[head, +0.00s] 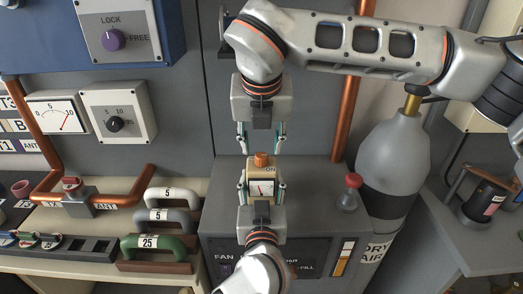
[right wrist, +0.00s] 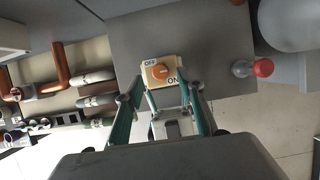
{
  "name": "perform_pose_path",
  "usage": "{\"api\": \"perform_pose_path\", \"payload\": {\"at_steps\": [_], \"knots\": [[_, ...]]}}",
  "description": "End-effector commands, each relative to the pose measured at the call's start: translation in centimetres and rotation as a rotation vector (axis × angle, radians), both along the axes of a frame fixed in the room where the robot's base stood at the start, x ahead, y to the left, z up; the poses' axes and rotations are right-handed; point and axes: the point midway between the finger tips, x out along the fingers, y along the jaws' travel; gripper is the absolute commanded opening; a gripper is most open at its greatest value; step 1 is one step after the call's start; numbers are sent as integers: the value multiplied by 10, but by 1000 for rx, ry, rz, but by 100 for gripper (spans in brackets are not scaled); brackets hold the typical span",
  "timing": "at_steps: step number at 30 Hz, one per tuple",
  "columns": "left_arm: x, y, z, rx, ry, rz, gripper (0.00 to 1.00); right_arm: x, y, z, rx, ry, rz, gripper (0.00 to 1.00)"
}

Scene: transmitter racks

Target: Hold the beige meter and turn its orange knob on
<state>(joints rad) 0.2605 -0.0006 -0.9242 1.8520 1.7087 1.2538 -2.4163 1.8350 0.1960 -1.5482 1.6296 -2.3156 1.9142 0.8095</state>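The beige meter (head: 251,174) is upright over the top of a grey cabinet, with a small white dial on its front. Its orange knob (head: 261,160) is on top; in the right wrist view the knob (right wrist: 159,72) sits between the OFF and ON labels. I cannot tell which way the knob points. My left gripper (head: 262,187) comes from below and has a finger on each side of the meter, shut on it. My right gripper (head: 262,140) points down above the knob, its fingers spread, empty and apart from it.
The grey cabinet (head: 320,185) lies under the meter. Several handled weights (head: 168,220) are on the bench at left. A copper pipe (head: 347,110) runs up the wall.

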Motion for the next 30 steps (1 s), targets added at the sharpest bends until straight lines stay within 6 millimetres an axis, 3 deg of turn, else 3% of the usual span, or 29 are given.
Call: {"api": "perform_pose_path", "payload": {"at_steps": [6, 12, 27, 28, 30], "knots": [[0, 0, 2, 0, -3, 0, 12, -17, 0, 43, 0, -3, -2, 38], [0, 0, 2, 0, -3, 0, 12, -27, 0, 67, 0, 0, -1, 38], [0, 0, 2, 0, -3, 0, 12, -31, 0, 75, -1, 1, -1, 38], [0, 0, 2, 0, -3, 0, 52, -31, 0, 75, -1, 1, -1, 38], [0, 0, 2, 0, -3, 0, 69, -31, 0, 75, -1, 1, -1, 38]]}}
